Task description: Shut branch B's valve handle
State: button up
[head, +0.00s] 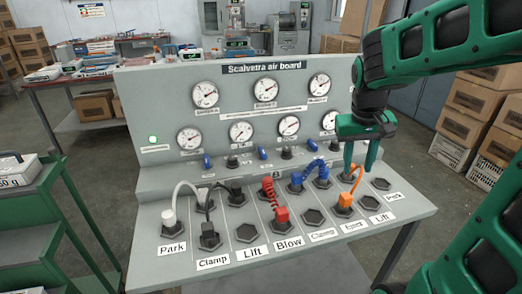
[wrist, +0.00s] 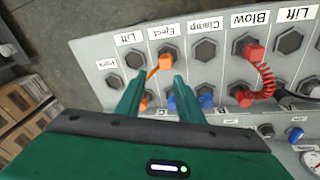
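The air board (head: 170,87) has three small blue valve handles in a row below its gauges: a left one (head: 207,161), a middle one (head: 262,153) and a right one (head: 312,145). All look roughly upright. A letter B shows on the board below the middle and right handles; I cannot tell for certain which handle is branch B's. One blue handle also shows at the right of the wrist view (wrist: 297,134). My gripper (head: 360,172) is open and empty, above the board's right part. Its fingertips (wrist: 158,78) are near the orange hose; contact is unclear.
A red coiled hose (head: 268,192), a blue hose (head: 314,167), an orange hose (head: 355,182) and a white hose (head: 184,187) stand up from sockets on the sloped deck. Boxes (head: 473,100) are stacked at right. A green cart (head: 40,215) stands at left.

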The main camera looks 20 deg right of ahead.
jog(key=w+a+n+t, duration=0.1)
jog(key=w+a, duration=0.3)
jog(key=w, duration=0.4)
jog(key=w+a+n+t, duration=0.1)
jog(key=w+a, duration=0.3)
jog(key=w, duration=0.4)
jog(key=n+t+y, duration=0.1)
jog(key=n+y, duration=0.1)
send_near(263, 150)
jog(key=x, duration=0.8)
jog(key=shift+s+f, duration=0.1)
jog(key=shift+f, duration=0.05)
